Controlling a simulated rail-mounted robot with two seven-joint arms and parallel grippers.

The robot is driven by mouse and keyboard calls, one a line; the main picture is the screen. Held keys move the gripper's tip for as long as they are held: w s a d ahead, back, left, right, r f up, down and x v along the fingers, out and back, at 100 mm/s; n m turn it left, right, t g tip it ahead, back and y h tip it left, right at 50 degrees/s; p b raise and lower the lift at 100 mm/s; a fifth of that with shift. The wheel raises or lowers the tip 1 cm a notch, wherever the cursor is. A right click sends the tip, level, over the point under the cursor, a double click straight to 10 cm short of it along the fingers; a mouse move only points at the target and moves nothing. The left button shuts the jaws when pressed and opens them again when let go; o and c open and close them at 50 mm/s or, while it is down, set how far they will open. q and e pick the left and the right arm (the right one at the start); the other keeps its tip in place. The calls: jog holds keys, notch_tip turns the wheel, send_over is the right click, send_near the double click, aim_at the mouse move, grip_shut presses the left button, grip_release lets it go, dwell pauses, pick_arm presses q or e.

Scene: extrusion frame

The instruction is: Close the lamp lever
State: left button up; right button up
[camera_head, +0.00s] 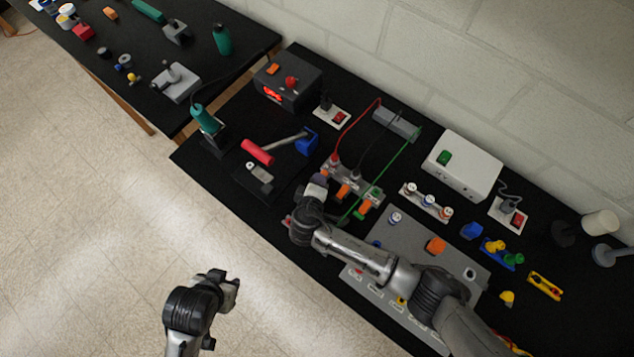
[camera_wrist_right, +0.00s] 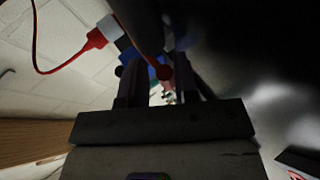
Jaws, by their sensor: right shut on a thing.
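A grey block (camera_head: 355,181) with red, dark and green plugs along its back stands mid-table in the head view. Two orange levers, a middle one (camera_head: 343,191) and a right one (camera_head: 365,208), stick out from its front. My right gripper (camera_head: 317,186) is at the block's left end and covers what is there. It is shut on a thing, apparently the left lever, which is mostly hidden.
A red-handled tool (camera_head: 258,151) lies left of the block. A grey panel (camera_head: 400,236) is under my right forearm. A white box (camera_head: 463,164) and a row of small cylinders (camera_head: 427,202) stand to the right. Red and green cables run behind the block.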

jog(key=shift+s+d+f, duration=0.15)
jog(key=shift+d+f, duration=0.05)
jog(key=shift+f, duration=0.3)
jog(key=o, duration=0.8)
jog(key=shift+a+r, duration=0.1)
jog(key=shift+o, duration=0.2)
jog(key=shift+r, duration=0.1)
jog(key=shift+r, duration=0.15)
jog(key=v, duration=1.3)
jog(key=shift+s+a+r+p, duration=0.15)
jog(key=shift+s+a+p, duration=0.05)
jog(key=shift+s+p, duration=0.1)
